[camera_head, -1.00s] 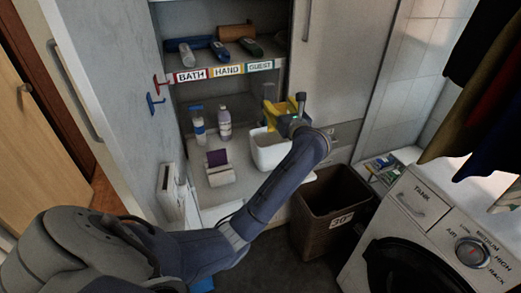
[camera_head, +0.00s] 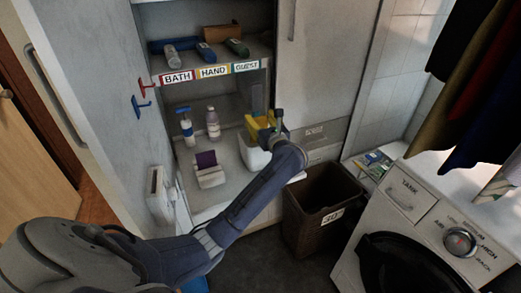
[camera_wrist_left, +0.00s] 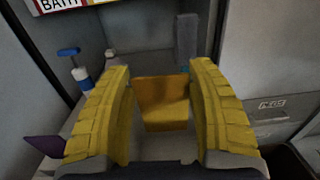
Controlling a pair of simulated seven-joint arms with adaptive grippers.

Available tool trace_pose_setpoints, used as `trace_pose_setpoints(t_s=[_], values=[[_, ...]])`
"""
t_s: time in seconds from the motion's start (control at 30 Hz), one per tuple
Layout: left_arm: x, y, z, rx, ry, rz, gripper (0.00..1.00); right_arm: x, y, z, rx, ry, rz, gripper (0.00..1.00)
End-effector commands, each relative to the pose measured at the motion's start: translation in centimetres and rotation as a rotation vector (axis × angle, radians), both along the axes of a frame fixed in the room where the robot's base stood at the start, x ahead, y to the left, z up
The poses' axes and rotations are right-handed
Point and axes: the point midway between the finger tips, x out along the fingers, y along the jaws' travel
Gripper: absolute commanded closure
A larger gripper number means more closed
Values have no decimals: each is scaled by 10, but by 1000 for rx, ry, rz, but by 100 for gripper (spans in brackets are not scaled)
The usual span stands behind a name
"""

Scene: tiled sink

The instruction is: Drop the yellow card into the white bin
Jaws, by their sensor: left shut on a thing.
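My left gripper (camera_head: 258,128) has yellow ridged fingers and is over the white bin (camera_head: 250,155), which stands on the cabinet's lower shelf. In the left wrist view the yellow card (camera_wrist_left: 163,103), orange-yellow and flat, shows between the two fingers (camera_wrist_left: 165,110); the gripper is shut on it. In the head view I cannot tell the card from the yellow fingers. The gripper and forearm hide part of the bin. My right gripper is in neither view.
A white holder (camera_head: 211,178) with a purple card (camera_head: 206,160) stands left of the bin. A blue-topped pump bottle (camera_head: 187,130) and a pale bottle (camera_head: 212,124) stand behind. A brown basket (camera_head: 318,215) and a washing machine (camera_head: 420,230) are at right.

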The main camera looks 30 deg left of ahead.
Motion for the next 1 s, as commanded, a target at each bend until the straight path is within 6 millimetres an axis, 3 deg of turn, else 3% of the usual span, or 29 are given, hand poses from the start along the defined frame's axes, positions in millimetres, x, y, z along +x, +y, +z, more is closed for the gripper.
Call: trace_pose_setpoints(t_s=[0.37, 0.4, 0.6, 1.0], values=[[0, 0, -3, 1, 1, 0, 59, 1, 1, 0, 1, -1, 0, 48], [0, 0, -3, 1, 1, 0, 37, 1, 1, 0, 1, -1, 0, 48], [0, 0, -3, 1, 1, 0, 15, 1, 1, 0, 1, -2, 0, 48], [-4, -6, -3, -2, 1, -1, 15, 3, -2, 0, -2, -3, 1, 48]])
